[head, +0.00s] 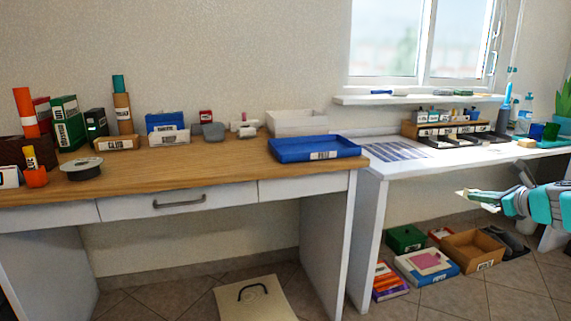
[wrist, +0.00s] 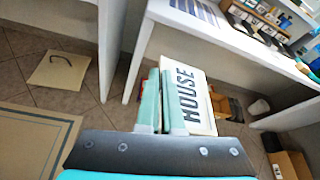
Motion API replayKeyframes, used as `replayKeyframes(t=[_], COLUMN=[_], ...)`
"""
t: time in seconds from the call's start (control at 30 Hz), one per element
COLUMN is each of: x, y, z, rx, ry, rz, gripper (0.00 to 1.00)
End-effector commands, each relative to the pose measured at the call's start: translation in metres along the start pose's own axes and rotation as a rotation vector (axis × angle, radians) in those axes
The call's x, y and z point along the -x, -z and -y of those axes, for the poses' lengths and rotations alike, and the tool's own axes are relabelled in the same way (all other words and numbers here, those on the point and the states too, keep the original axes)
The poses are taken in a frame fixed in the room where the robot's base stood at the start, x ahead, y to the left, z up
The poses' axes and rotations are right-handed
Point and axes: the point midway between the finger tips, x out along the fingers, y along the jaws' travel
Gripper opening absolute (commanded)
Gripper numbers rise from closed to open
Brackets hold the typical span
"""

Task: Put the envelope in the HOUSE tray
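A pale envelope (wrist: 195,92) with HOUSE printed in large dark letters shows at the fingertips in the wrist view. My gripper (wrist: 158,100) has its two teal fingers close together, and the envelope sticks out past them to the right. The grip line itself is partly hidden by the fingers. In the head view my gripper (head: 478,196) is at the right, in front of the white table, with a small pale shape at its tip. A blue tray (head: 312,151) and a white tray (head: 297,122) stand at the wooden desk's right end. Their labels are too small to read.
Several labelled boxes and cups crowd the desk's left and back. The white table (head: 400,165) holds a striped mat (head: 395,151) and an organizer (head: 445,131). Boxes, including a cardboard one (head: 472,250), lie on the floor below it. The desk's front middle is clear.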

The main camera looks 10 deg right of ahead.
Motion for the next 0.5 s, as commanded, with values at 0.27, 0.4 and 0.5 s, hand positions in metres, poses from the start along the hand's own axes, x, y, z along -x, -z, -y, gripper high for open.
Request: replayKeyframes(t=[0.27,0.4,0.5], x=[-0.034,-0.054,-0.071], y=[-0.013,-0.019,-0.025], z=[-0.021,-0.037,-0.05], rx=[-0.009,-0.017,-0.024], ry=[0.019,0.034,0.05], rz=[-0.008,-0.014,-0.019], gripper=[0.0,0.0,0.0])
